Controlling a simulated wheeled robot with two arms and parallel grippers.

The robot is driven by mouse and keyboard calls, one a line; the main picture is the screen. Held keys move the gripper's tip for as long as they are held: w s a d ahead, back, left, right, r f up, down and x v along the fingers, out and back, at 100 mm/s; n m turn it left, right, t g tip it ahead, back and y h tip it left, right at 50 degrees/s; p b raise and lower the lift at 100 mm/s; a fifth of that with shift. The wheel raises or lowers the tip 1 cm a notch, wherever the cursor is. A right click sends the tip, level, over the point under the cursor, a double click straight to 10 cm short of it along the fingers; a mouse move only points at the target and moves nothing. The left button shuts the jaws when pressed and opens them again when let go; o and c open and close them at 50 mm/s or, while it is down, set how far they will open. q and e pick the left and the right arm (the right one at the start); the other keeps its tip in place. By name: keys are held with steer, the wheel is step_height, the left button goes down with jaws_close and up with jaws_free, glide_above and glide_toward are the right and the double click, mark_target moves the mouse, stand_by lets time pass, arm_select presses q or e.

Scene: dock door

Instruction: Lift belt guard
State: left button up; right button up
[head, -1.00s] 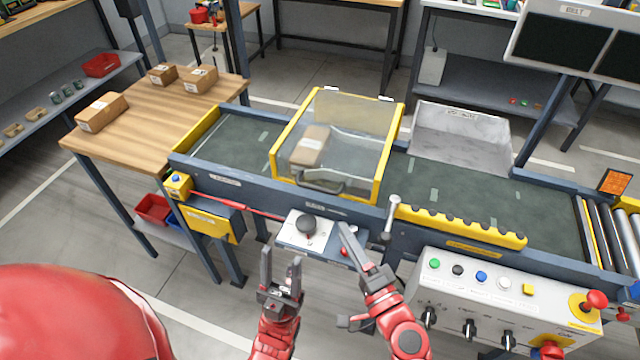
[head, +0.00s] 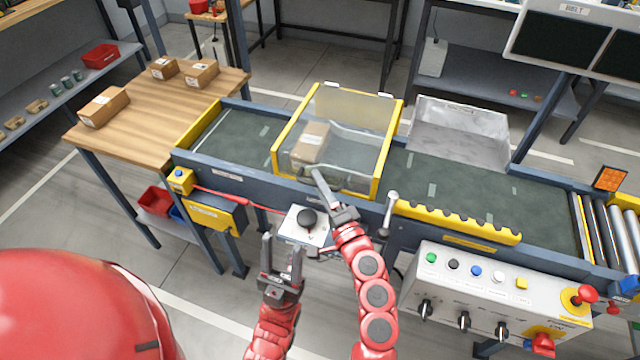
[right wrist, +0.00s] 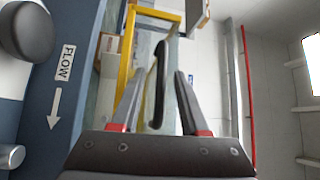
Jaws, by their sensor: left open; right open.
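The belt guard (head: 390,140) is a clear cover with a yellow frame, standing down over the green conveyor belt (head: 240,140). A cardboard parcel (head: 309,145) shows through it. Its dark handle is on the front face, partly hidden by my right gripper in the head view. In the right wrist view the handle (right wrist: 160,85) lies between the two open fingers of my right gripper (right wrist: 155,95), with gaps on both sides. The right gripper also shows in the head view (head: 325,190). My left gripper (head: 283,250) is open and empty, below and left of it, in front of the conveyor.
A switch plate with a black knob (head: 307,219) sits just below the guard. A small lever (head: 391,205) and a yellow toothed rail (head: 455,222) are to the right. A control box (head: 490,290) stands at front right. Parcels lie on the wooden table (head: 150,120) at left.

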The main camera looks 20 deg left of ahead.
jaws_close()
stand_by(1.3)
